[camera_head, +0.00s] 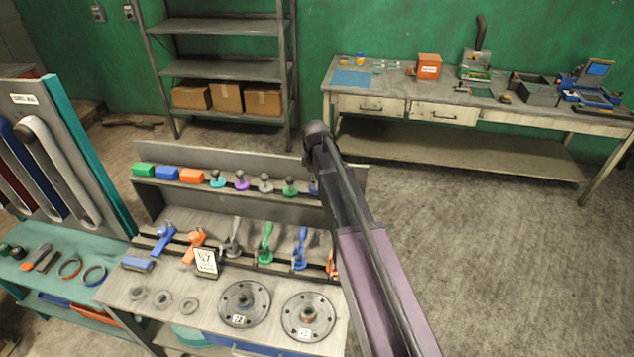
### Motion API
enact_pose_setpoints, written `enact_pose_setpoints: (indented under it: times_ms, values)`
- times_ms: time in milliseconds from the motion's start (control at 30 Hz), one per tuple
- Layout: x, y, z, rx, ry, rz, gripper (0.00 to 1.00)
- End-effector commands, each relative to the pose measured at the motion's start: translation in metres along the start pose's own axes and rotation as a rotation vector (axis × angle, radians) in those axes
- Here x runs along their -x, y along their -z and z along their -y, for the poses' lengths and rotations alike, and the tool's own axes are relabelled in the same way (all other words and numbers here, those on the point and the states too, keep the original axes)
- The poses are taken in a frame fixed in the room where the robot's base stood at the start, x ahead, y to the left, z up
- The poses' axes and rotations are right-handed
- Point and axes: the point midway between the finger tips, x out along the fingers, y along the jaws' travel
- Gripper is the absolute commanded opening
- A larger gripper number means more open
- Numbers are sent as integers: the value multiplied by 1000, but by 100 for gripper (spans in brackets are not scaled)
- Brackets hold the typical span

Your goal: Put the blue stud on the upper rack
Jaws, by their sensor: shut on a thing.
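The blue stud (313,187) shows as a small blue patch at the right end of the row on the upper rack (230,160), partly hidden by my arm. My gripper (309,164) is at the dark end of the arm, just above the blue stud, and is shut on it. The fingertips are mostly hidden behind my arm. I cannot tell whether the stud touches the rack. Teal (217,179), purple (241,181), grey (265,184) and green (290,187) studs stand to its left.
Several coloured levers stand in the lower row, with two round flanges (244,303) in front. A workbench (450,118) and shelf (225,70) stand behind. Floor at right is clear.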

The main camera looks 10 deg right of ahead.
Motion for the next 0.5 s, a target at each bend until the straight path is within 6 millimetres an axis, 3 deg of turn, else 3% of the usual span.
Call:
enact_pose_setpoints:
  times_ms: [500]
  values:
    - [-12,1,0,1,0,0,0]
